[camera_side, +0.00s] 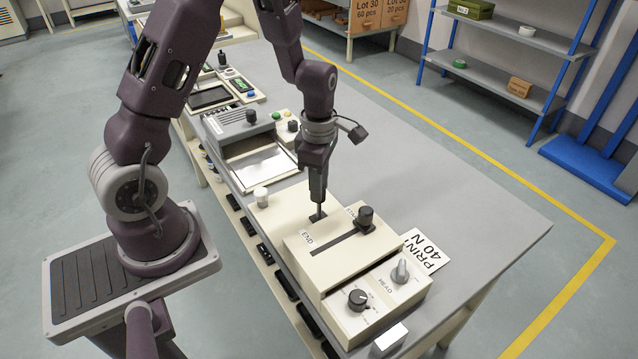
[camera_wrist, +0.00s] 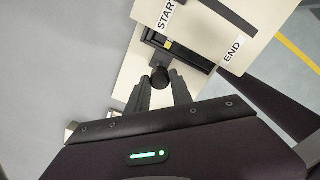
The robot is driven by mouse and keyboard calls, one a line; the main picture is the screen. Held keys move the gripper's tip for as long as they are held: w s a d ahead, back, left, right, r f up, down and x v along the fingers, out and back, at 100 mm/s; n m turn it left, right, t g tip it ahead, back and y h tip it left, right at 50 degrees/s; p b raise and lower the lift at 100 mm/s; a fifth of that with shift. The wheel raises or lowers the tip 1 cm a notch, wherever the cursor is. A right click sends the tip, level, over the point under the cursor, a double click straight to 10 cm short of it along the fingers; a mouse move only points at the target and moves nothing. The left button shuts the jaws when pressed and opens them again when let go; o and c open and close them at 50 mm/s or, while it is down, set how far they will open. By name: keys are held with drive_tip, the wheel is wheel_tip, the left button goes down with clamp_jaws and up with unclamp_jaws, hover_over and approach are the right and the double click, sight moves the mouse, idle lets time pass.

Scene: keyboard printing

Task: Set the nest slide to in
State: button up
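A small yellow patch shows inside the slot. My gripper (camera_wrist: 161,82) has one finger on each side of this knob, with the fingertips very close to it. I cannot tell whether they press on it. In the side view my gripper (camera_side: 318,212) points straight down at the cream housing (camera_side: 280,216), and its tip hides most of the slot and the knob. I cannot read any in or out marking.
A raised cream block with END (camera_side: 308,238) and START labels carries a long slot and a black knob (camera_side: 366,216) beside my gripper. The table's right side is clear.

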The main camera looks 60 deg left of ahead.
clamp_jaws()
idle(1.0)
drive_tip(key=shift+d, duration=1.95)
drive_tip(key=o, duration=0.9)
unclamp_jaws()
drive_tip(key=shift+c, duration=0.2)
wheel_tip(320, 180, up, 7)
drive_tip(key=shift+r, duration=0.1)
